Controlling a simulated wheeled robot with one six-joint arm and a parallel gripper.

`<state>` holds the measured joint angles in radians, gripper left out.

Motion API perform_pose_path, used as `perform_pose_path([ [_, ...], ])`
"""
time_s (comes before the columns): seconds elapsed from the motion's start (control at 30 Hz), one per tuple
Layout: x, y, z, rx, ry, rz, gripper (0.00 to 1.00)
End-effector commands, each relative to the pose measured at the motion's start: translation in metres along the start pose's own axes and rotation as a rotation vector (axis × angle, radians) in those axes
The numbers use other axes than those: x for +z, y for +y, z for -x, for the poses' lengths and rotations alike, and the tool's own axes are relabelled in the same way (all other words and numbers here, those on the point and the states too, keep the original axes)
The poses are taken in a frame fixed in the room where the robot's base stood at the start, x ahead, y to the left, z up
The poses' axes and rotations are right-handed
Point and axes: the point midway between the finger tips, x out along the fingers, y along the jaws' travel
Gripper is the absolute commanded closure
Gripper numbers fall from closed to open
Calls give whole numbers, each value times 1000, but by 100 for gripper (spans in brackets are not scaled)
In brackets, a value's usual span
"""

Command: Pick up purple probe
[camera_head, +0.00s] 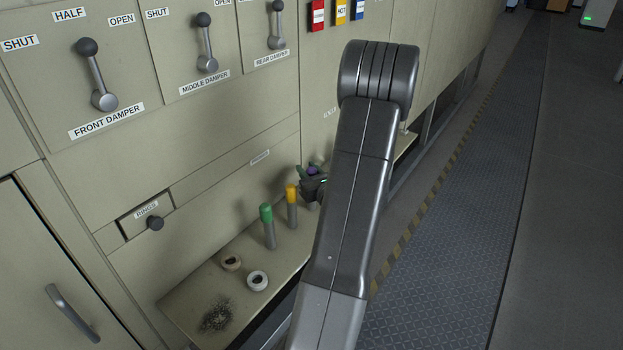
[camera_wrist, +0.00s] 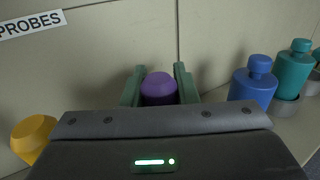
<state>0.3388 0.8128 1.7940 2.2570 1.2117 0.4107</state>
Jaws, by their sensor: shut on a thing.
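The purple probe (camera_wrist: 159,88) stands between the two green fingers of my gripper (camera_wrist: 158,85) in the wrist view. My gripper is shut on it. Only the probe's purple top shows; the gripper's body hides its lower part. In the head view, the purple top (camera_head: 313,170) shows as a small patch at my gripper (camera_head: 308,173), over the shelf behind my arm. I cannot tell whether the probe's foot touches the shelf.
A yellow probe (camera_head: 292,194) and a green probe (camera_head: 267,214) stand left of my gripper on the shelf (camera_head: 190,305). Two rings (camera_head: 257,280) lie nearer. In the wrist view, blue (camera_wrist: 252,85) and teal (camera_wrist: 292,70) bottle-like things stand right. The panel wall rises close behind.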

Motion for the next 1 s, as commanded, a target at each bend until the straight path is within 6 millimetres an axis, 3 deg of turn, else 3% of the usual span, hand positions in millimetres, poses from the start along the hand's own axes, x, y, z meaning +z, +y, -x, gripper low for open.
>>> perform_pose_path([
  [0.47, 15, 0, 0, 0, -2, 3, 98],
  [1.0, 84, 1, 0, 0, -4, 4, 98],
])
